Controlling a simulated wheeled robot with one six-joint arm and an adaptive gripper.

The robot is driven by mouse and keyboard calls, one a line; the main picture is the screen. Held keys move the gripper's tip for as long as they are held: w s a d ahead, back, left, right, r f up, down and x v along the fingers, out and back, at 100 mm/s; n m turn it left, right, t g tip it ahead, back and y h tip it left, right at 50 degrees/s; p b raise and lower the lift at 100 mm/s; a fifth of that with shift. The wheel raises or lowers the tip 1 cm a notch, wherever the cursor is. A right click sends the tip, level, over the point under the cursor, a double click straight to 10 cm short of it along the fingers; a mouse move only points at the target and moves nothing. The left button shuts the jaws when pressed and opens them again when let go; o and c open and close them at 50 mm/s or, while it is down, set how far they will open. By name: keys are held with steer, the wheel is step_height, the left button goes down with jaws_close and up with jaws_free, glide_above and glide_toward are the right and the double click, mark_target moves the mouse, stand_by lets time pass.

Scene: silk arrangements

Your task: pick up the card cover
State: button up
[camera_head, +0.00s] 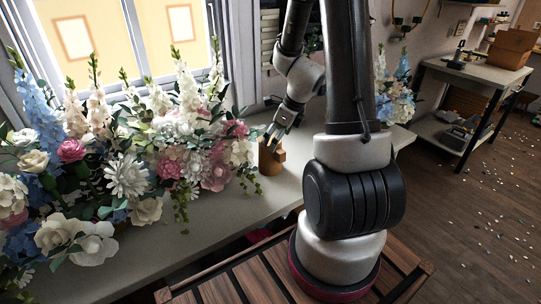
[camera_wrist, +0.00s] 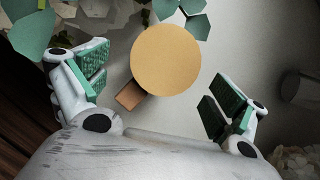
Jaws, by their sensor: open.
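A tan, round-topped object (camera_wrist: 166,60), which may be the card cover, stands on the windowsill counter; a small brown block (camera_wrist: 130,96) sticks out from its side. In the head view this brown wooden object (camera_head: 269,160) stands at the right end of the flowers. My gripper (camera_head: 279,131) is above it, pointing down. In the wrist view my gripper (camera_wrist: 155,85) is open, with one green-padded finger on each side of the object and gaps between. The fingers hold nothing. No other thing that looks like a card cover shows.
A dense row of silk flowers (camera_head: 128,175) fills the counter (camera_head: 230,215) to the left, its leaves close to the object. More flowers (camera_head: 394,95) stand behind my arm. The window is behind. A side table (camera_head: 470,80) with a wooden box stands at the right.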

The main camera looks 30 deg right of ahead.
mark_target(273, 157)
steer(key=x, duration=0.7)
steer(key=shift+s+d+f, duration=0.15)
steer(key=shift+d+f, duration=0.1)
steer(key=shift+d, duration=0.05)
steer(key=c, duration=0.9)
steer(key=shift+o, duration=0.2)
